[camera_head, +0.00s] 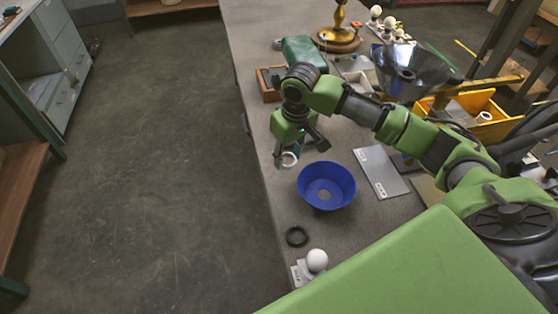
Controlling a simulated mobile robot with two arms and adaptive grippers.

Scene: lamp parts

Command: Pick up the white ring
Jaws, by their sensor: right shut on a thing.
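The white ring (289,159) is small and pale and sits at the fingertips of my right gripper (288,152), near the left edge of the grey workbench. The gripper points down and is shut on the ring; the fingers hide part of it. I cannot tell whether the ring is clear of the bench surface. My left gripper is not in view.
A blue bowl-shaped shade (327,186) stands right of the gripper, beside a grey plate (381,172). A black ring (297,236) and a white bulb (317,260) are nearer. A yellow bin (482,104) and a dark metal shade (408,72) are farther right.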

